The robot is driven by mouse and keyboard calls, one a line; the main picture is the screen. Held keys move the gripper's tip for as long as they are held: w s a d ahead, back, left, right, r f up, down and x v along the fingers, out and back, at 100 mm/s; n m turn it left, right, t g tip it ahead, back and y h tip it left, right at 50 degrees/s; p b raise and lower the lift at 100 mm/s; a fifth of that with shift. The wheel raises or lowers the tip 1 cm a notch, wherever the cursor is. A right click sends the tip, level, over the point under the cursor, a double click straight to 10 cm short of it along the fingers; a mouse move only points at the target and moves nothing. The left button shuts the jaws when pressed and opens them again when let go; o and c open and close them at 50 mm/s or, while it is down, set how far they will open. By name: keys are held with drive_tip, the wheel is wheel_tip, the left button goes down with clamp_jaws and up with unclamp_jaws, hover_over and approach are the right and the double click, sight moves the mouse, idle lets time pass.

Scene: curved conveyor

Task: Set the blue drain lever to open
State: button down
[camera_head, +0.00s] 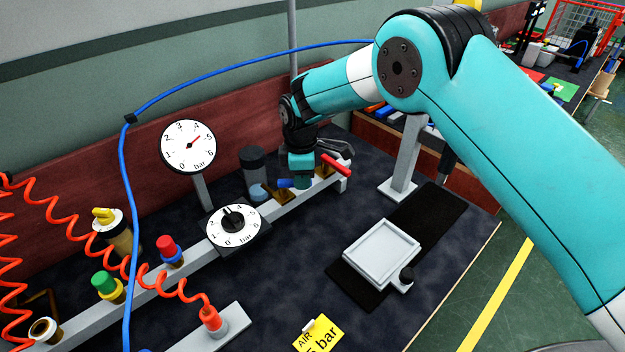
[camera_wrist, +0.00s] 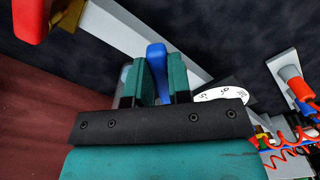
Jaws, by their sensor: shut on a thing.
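The blue drain lever (camera_head: 285,183) sits at the far right part of the grey rail, mostly covered by my gripper in the head view. My gripper (camera_head: 301,180) is over the rail with its teal fingers pointing down. In the wrist view the blue lever (camera_wrist: 157,60) stands between the two teal fingers of my gripper (camera_wrist: 160,76), which are shut on it. The lever's base and pivot are largely hidden, so I cannot tell its setting.
A red lever (camera_head: 336,165) is close to the right on the same rail, and it also shows in the wrist view (camera_wrist: 30,18). A dial knob (camera_head: 234,221), a gauge (camera_head: 188,146) and a dark cylinder (camera_head: 255,172) stand to the left. A grey tray (camera_head: 355,277) lies in front.

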drive_tip(key=shift+w+a+n, duration=0.1)
drive_tip(key=shift+w+n, duration=0.1)
drive_tip(key=shift+n, duration=0.2)
drive_tip(key=shift+r, duration=0.1)
drive_tip(key=c, duration=1)
unclamp_jaws()
drive_tip(key=shift+c, duration=0.2)
wheel_tip(320, 180, up, 17)
drive_tip(key=b, duration=0.2)
drive_tip(key=shift+r, duration=0.2)
drive_tip(key=shift+s, duration=0.1)
